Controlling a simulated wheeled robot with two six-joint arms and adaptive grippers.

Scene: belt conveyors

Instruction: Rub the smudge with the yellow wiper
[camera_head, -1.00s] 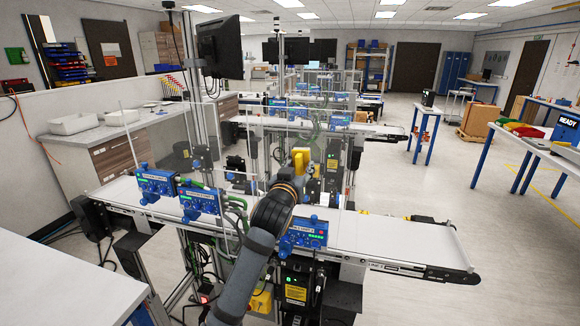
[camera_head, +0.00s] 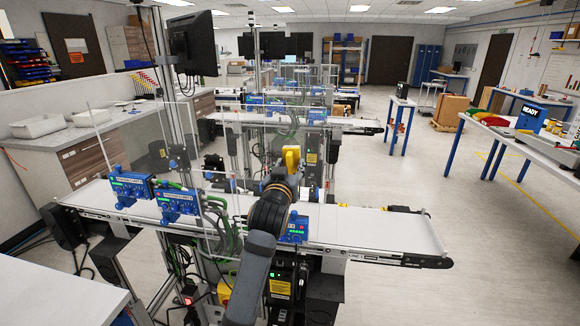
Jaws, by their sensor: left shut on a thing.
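The yellow wiper (camera_head: 291,156) shows in the head view just beyond the end of my left arm, above the far side of the near belt. My left gripper (camera_head: 284,174) is shut on it and holds it up. The dark wrist hides most of the fingers and the lower part of the wiper. I cannot make out a smudge on the belt or on the clear panels. My right gripper is not in view.
The near conveyor belt (camera_head: 375,228) runs across the view, bare on its right part. Clear upright panels and a post with a monitor (camera_head: 192,44) stand left of my arm.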

